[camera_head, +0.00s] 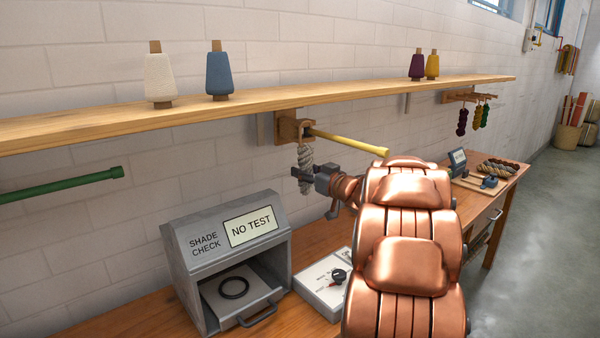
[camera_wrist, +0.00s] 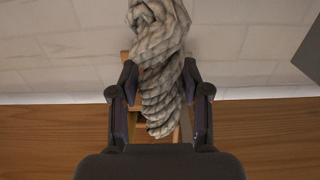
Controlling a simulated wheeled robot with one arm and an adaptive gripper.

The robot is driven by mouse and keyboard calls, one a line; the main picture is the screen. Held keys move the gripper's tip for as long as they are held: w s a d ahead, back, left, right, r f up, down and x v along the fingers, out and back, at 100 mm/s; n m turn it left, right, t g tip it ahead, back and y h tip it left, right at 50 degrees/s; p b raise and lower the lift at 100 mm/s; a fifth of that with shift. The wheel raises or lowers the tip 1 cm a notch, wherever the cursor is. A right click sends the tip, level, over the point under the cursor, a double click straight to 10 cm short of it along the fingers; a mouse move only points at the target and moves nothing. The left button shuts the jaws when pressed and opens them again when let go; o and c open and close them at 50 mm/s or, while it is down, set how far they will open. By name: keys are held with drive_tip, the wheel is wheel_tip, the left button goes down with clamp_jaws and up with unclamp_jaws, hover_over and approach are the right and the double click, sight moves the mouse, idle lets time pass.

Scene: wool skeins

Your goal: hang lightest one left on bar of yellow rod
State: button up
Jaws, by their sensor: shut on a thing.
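A pale grey twisted skein (camera_head: 306,168) is between the fingers of my gripper (camera_head: 308,183), just under the yellow rod (camera_head: 345,140). In the wrist view, the skein (camera_wrist: 160,75) hangs between the two dark fingers of my gripper (camera_wrist: 160,108). The yellow rod juts out from a wooden bracket (camera_head: 290,126) beneath the shelf. The skein's top is close to the rod near the bracket end. I cannot tell whether its loop is around the rod or only beside it.
A green rod (camera_head: 65,186) is at left. The shelf (camera_head: 250,97) carries several yarn cones. A grey shade-check box (camera_head: 225,255) and a white device (camera_head: 322,285) stand on the bench below. More skeins (camera_head: 497,168) lie on the bench at right; others (camera_head: 475,118) hang from a far rack.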

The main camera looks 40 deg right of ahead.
drive_tip(key=shift+s+d+f+b, duration=0.1)
drive_tip(key=shift+d+f, duration=0.3)
drive_tip(key=shift+d, duration=0.45)
drive_tip(key=shift+w+d+f+b, duration=0.1)
drive_tip(key=shift+d+f, duration=0.3)
drive_tip(key=shift+d, duration=0.4)
drive_tip(key=shift+s+d+f+b, duration=0.1)
drive_tip(key=shift+d+f, duration=0.3)
drive_tip(key=shift+d, duration=0.45)
drive_tip(key=o, duration=1.2)
drive_tip(key=s, duration=1.2)
drive_tip(key=shift+a, duration=0.15)
